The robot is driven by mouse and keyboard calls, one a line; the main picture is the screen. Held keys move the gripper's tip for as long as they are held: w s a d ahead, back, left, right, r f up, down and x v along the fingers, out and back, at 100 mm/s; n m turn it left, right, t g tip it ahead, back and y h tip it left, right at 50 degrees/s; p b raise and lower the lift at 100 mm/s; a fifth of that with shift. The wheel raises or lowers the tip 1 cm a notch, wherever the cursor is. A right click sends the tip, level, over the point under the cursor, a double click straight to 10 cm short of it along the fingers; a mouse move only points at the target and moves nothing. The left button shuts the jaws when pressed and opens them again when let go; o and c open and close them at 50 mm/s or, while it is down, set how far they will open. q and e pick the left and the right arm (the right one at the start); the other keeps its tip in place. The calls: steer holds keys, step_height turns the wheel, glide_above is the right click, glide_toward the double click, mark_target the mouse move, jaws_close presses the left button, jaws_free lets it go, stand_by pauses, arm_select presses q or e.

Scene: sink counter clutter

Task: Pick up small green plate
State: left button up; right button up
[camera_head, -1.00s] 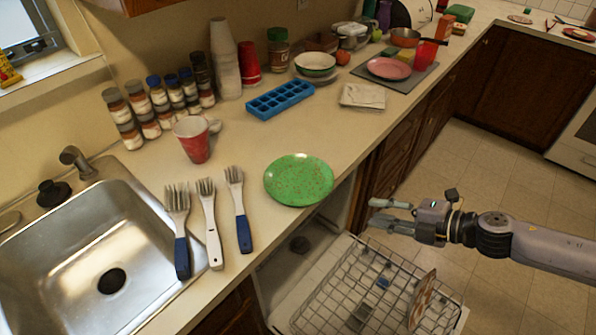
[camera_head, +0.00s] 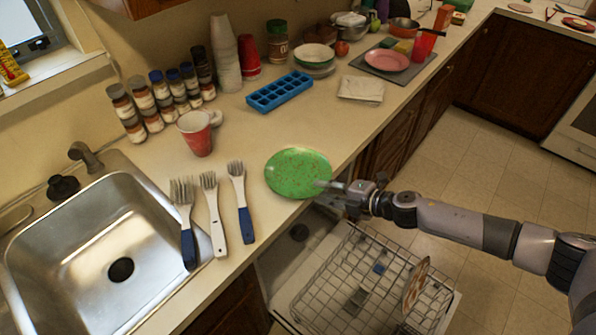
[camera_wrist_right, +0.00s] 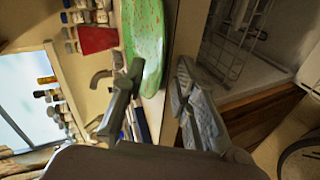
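The small green plate (camera_head: 298,172), speckled with red, lies on the counter close to its front edge. My right gripper (camera_head: 322,192) reaches in from the right at the plate's right front rim. In the right wrist view the fingers (camera_wrist_right: 160,68) are apart, and the plate (camera_wrist_right: 145,35) shows just ahead, its near rim in line with the gap between them. I cannot tell whether a finger touches it. My left gripper is not in view.
A red cup (camera_head: 197,135) and a blue ice tray (camera_head: 280,92) stand behind. The open dishwasher rack (camera_head: 350,285) is below the counter edge. A napkin (camera_head: 361,89) lies farther back.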

steer(key=shift+w+a+f, duration=0.2)
steer(key=shift+a, duration=0.1)
steer(key=shift+d, duration=0.1)
steer(key=shift+c, duration=0.7)
jaws_close()
steer(key=shift+r, duration=0.1)
